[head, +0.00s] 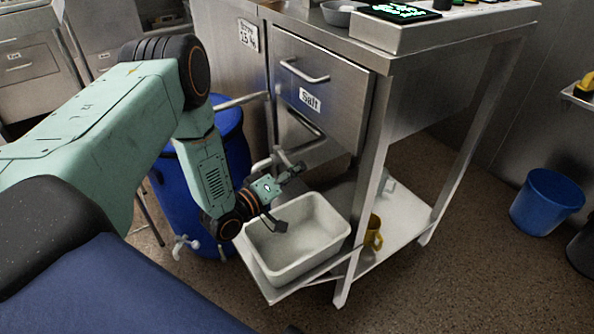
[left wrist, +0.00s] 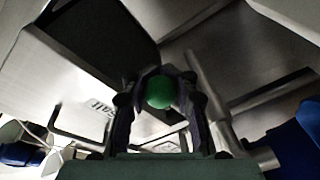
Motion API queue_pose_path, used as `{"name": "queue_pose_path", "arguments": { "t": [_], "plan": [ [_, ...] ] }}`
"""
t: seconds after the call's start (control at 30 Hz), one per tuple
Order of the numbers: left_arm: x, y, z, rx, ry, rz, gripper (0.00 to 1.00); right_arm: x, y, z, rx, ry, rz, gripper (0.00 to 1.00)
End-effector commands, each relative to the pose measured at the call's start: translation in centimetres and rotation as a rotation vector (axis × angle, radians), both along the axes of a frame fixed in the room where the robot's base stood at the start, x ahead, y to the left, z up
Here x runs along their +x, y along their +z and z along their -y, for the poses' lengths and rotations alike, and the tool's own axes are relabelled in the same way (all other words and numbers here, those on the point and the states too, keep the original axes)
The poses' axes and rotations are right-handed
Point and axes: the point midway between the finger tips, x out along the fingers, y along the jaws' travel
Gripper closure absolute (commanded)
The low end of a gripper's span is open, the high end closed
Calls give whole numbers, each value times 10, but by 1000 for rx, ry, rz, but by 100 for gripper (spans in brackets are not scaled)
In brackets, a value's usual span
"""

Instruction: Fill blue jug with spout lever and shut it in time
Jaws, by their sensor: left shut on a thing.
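My left gripper (head: 286,200) is above and beside a white basin in the head view, near a grey metal pipe or tap fitting (head: 281,158). In the left wrist view, the fingers of my left gripper (left wrist: 162,82) are closed around a green ball (left wrist: 159,93). Whether the ball is the knob of the spout lever cannot be told. No blue jug can be made out for certain; a large blue barrel (head: 237,150) with a pale tap (head: 184,246) stands partly hidden behind my left arm. My right gripper is not in view.
The white basin (head: 335,212) sits on the low shelf (head: 408,207) of a steel table with a drawer labelled Salt (head: 318,95). A yellow mug (head: 373,232) stands behind a table leg. A blue bucket (head: 545,203) is on the floor at right, with clear floor before it.

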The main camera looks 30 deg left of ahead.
Motion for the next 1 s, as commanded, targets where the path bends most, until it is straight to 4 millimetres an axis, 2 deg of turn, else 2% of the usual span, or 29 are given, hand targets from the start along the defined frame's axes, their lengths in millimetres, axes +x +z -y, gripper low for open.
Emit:
{"name": "queue_pose_path", "arguments": {
  "t": [0.87, 0.9, 1.0],
  "plan": [
    [-2, -1, 3, -3, -5, -4, 100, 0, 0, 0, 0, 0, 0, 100],
    [-2, -1, 3, -3, -5, -4, 77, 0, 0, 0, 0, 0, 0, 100],
    [-2, -1, 2, -2, -4, -4, 69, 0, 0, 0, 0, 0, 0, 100]
  ]
}}
